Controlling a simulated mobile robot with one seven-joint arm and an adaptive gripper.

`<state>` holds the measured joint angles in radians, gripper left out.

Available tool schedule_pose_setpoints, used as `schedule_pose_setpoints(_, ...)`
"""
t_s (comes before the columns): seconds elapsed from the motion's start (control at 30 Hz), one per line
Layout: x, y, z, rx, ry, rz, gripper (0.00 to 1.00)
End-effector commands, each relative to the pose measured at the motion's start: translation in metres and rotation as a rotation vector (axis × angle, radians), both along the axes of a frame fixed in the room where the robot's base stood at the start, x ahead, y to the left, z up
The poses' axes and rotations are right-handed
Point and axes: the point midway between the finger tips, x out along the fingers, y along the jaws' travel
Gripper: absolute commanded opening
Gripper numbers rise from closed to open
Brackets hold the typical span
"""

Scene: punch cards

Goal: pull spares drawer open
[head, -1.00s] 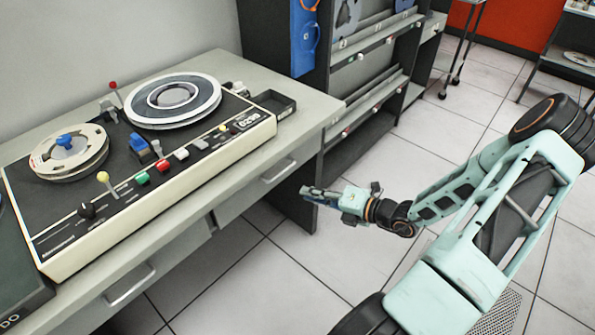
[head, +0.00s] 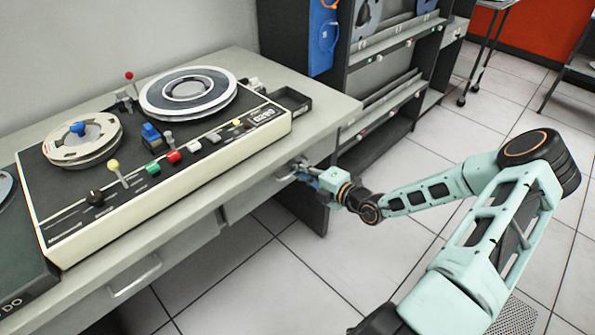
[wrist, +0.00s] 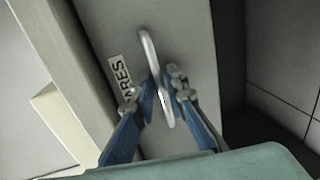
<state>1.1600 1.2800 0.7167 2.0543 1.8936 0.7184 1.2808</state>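The spares drawer (head: 250,196) is the grey drawer under the right end of the desk, and it looks shut. In the wrist view its front (wrist: 190,30) carries a label (wrist: 119,72) reading "ARES", the rest hidden by a finger. Its silver bar handle (wrist: 147,50) stands out from the front. My gripper (wrist: 166,84) is at the handle, with one blue finger on each side of it. The fingers are apart, the left one close to the bar; I cannot tell if it touches. In the head view my gripper (head: 303,172) partly covers the handle.
A tape machine (head: 165,160) with reels and coloured knobs stands on the desk (head: 338,105). Another drawer handle (head: 135,278) is further left. A dark shelf rack (head: 375,140) stands behind the desk's right end. The tiled floor (head: 250,270) in front is clear.

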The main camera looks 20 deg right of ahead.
Motion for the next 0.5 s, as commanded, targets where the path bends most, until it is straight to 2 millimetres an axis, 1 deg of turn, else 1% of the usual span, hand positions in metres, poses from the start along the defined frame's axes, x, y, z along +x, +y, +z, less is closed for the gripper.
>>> schedule_pose_setpoints(0.3,0.0026,0.0014,-0.0005,0.000,0.000,0.000,0.13)
schedule_pose_setpoints(0.4,0.0024,0.0013,-0.0005,0.000,0.000,0.000,0.02)
schedule_pose_setpoints(0.43,0.0024,0.0013,-0.0005,0.000,0.000,0.000,0.00)
schedule_pose_setpoints(0.5,0.0024,0.0013,-0.0005,0.000,0.000,0.000,0.00)
